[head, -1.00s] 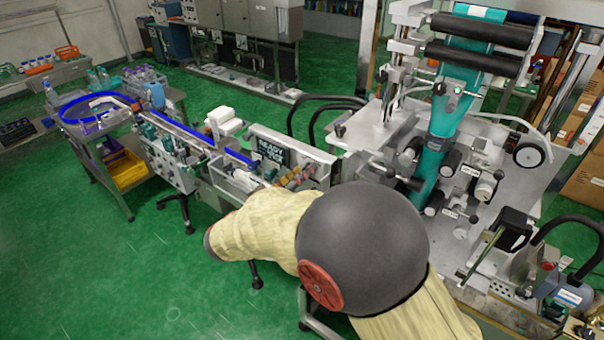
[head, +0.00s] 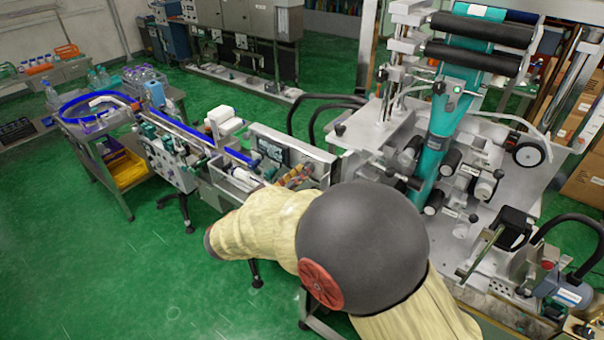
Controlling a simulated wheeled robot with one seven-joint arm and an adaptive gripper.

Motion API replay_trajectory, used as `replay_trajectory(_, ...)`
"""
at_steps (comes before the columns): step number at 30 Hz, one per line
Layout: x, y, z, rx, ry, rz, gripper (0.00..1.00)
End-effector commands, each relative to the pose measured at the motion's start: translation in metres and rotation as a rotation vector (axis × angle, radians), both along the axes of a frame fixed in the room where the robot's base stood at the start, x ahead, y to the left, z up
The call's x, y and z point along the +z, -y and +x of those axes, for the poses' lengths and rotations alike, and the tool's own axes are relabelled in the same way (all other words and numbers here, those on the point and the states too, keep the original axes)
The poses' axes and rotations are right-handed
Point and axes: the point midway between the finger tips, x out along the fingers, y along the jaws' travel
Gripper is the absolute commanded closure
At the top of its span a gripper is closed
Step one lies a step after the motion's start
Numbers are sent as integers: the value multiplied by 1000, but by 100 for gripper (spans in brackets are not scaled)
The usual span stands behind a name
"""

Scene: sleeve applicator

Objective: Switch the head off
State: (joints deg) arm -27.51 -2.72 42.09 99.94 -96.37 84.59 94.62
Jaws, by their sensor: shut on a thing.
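A small round light or button (head: 458,90) sits on a fitting on the column. A small display (head: 272,151) on the machine's front panel is dark, with no readable text. My arm, in a pale cover with a dark round joint, fills the lower middle and covers part of the panel's front. My gripper is not visible; I cannot see what it touches. I cannot make out a labelled switch.
A conveyor with blue rails (head: 190,135) runs left to a round blue-rimmed feed table (head: 92,108). A yellow bin (head: 128,170) sits beneath it. A black-and-white wheel (head: 528,152) and curved black handles flank the machine. Green floor (head: 110,270) is open at the lower left.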

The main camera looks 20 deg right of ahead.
Motion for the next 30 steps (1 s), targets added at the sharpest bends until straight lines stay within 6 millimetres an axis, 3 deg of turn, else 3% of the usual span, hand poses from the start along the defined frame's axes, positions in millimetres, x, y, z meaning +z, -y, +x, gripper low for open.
replay_trajectory(14,-3,0,0,1,-108,-76,100)
replay_trajectory(30,-2,0,0,2,-507,-364,100)
